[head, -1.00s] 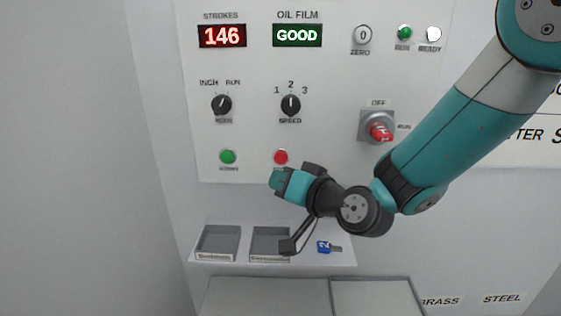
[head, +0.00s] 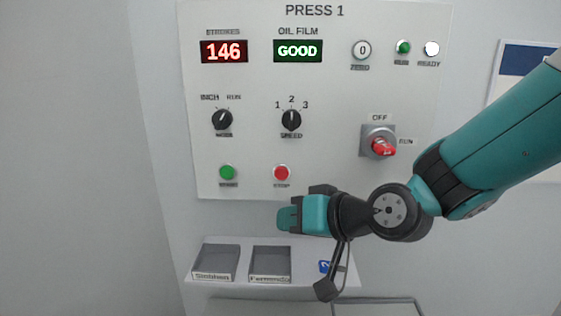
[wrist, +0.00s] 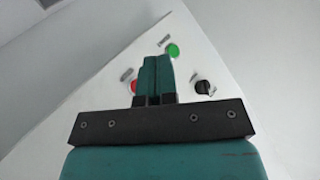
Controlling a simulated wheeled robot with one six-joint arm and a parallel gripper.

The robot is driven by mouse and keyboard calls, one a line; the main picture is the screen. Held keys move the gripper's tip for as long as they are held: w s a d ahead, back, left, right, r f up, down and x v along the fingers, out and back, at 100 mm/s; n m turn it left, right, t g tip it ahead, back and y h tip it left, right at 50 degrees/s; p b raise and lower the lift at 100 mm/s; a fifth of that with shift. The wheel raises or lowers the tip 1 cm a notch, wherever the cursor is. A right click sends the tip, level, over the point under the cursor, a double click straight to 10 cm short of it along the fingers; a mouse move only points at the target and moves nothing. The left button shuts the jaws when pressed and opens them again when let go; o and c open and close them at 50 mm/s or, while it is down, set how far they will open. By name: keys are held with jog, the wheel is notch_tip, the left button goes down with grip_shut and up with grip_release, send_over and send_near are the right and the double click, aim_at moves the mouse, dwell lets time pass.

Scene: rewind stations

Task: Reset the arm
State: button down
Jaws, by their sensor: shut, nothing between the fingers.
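My gripper (head: 283,217) is shut and empty. In the head view it points left, below the red STOP button (head: 281,173) and above the shelf. In the wrist view its two teal fingers (wrist: 155,72) are together, with the red button (wrist: 134,87) partly hidden behind them. The green START button (head: 227,173) is left of STOP and also shows in the wrist view (wrist: 173,50). The mode knob (head: 222,119) and speed knob (head: 291,120) are above. The red-handled OFF/RUN switch (head: 383,147) points toward the lower right, nearer RUN.
The PRESS 1 panel (head: 330,75) reads STROKES 146 and OIL FILM GOOD. The READY lamp (head: 432,49) looks white. Below, a shelf (head: 240,284) holds two grey trays (head: 216,262) and a blue tag (head: 325,267) partly behind my arm. The left wall side is clear.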

jog(key=s+d+f+n+g+h+b, duration=0.1)
jog(key=s+d+f+g+h+b, duration=0.1)
jog(key=s+d, duration=0.4)
jog(key=s+d+f+n+g+h+b, duration=0.2)
jog(key=s+d, duration=0.5)
jog(key=s, duration=0.7)
jog(key=f+g+h+b, duration=0.1)
jog(key=g+h, duration=0.1)
jog(key=g, duration=0.1)
jog(key=shift+s+d+f+g, duration=0.15)
jog(key=shift+d+f+g, duration=0.05)
jog(key=shift+g, duration=0.2)
